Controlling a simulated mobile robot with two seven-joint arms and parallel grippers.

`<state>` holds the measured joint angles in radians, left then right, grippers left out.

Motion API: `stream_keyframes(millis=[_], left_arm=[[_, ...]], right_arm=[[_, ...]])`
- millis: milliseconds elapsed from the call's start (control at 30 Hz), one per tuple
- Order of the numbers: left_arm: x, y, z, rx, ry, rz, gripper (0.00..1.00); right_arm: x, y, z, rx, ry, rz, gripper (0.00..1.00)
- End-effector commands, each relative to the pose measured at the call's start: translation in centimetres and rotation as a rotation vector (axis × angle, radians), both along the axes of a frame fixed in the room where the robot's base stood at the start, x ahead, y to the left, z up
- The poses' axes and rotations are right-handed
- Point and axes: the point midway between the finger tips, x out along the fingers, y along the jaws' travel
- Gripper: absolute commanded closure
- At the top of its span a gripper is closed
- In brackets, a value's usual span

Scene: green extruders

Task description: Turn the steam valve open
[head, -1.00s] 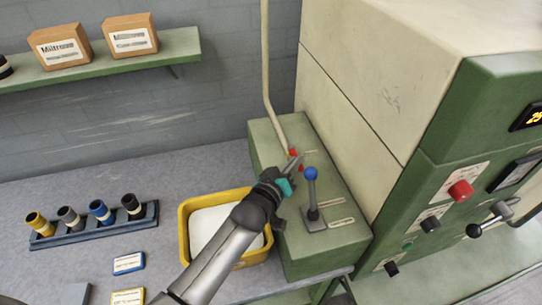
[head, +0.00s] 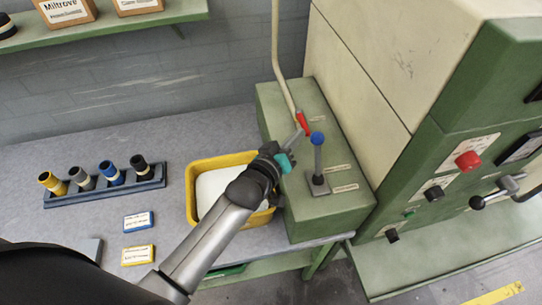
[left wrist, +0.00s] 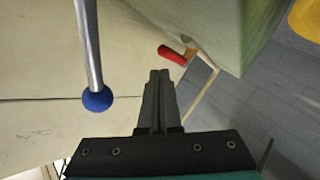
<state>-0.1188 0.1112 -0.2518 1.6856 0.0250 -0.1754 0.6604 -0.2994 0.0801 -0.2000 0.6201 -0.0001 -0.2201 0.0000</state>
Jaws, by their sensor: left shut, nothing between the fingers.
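A red lever handle (head: 303,122) stands at the foot of the cream pipe (head: 276,50), on top of the green box (head: 300,222). I take it to be the steam valve; the small labels are unreadable. My left gripper (head: 298,138) is shut and empty, its tips just below the red handle in the head view; contact cannot be told there. In the left wrist view the shut fingers (left wrist: 160,76) appear apart from the red handle (left wrist: 172,54). The valve body is partly hidden. My right gripper is not in view.
A lever with a blue knob (head: 318,138) stands right of my gripper on the same box. A yellow bin (head: 191,190) is below my left arm. The cream and green machine (head: 455,115) rises at the right. A rack (head: 120,188) of several cups is at left.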

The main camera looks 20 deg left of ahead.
Motion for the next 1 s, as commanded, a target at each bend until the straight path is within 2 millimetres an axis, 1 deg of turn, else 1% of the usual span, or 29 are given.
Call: stream_keyframes(millis=[33,200,400,533,733,1000], left_arm=[[-1.0,0.3,0.2,0.002,0.002,0.001,1.00],[-3.7,1.1,0.8,0.003,0.001,0.001,1.00],[-6.8,2.0,1.4,0.004,-0.001,0.003,1.00],[-8.5,2.5,1.8,0.004,-0.002,0.002,1.00],[-10.1,3.0,2.2,0.004,-0.004,0.004,1.00],[-10.5,3.1,2.4,0.004,-0.005,0.003,1.00]], right_arm=[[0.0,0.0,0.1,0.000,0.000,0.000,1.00],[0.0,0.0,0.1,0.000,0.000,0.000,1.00],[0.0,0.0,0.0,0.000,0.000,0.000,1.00],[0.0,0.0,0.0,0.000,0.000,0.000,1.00],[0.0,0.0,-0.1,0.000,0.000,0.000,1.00],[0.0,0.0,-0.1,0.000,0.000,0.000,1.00]])
